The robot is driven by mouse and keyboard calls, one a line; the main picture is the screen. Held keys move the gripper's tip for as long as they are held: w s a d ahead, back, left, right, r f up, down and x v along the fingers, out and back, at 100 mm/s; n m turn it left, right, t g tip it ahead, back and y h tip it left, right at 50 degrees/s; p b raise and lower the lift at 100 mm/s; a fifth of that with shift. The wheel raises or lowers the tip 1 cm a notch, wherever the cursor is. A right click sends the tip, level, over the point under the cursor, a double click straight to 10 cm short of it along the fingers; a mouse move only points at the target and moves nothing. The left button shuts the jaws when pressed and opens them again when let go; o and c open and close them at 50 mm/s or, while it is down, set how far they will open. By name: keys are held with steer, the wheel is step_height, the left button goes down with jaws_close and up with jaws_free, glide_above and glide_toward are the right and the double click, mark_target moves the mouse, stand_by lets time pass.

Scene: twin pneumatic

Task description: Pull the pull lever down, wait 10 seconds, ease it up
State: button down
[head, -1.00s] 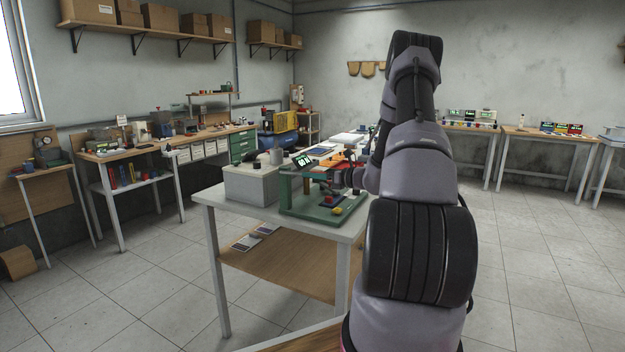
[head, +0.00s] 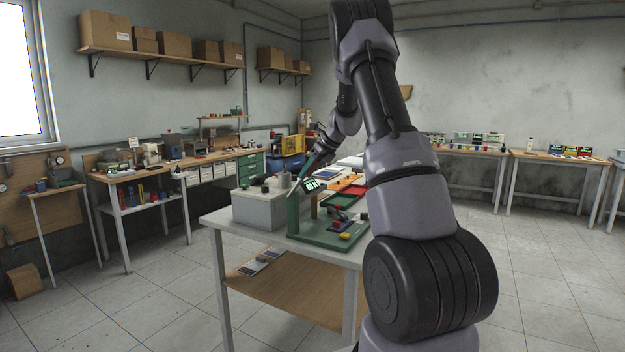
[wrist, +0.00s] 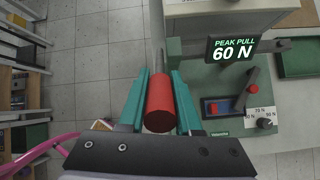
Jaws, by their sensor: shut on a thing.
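A red cylindrical handle (wrist: 159,106) stands between the two teal fingers of my gripper (wrist: 160,84) in the wrist view. The gripper is shut on this handle. A grey bar (wrist: 157,35) runs from behind the handle toward the top of the picture. Beside it, a black display (wrist: 232,50) on the green fixture reads "PEAK PULL 60 N". In the head view the display (head: 313,186) shows on the fixture (head: 330,236).
The green panel holds a blue slider with a red part (wrist: 213,108), a lever with a red knob (wrist: 253,88) and a dial (wrist: 265,122) marked in newtons. A grey box (head: 258,210) stands left of the fixture. Floor is clear left of the bench.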

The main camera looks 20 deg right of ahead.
steer(key=shift+w+a+r+g+h, duration=0.4)
steer(key=shift+w+r+g, duration=0.1)
steer(key=shift+g, duration=0.1)
steer(key=c, duration=0.6)
jaws_free()
steer(key=v, duration=1)
steer(key=shift+s+d+r, duration=0.15)
steer(key=shift+r, duration=0.1)
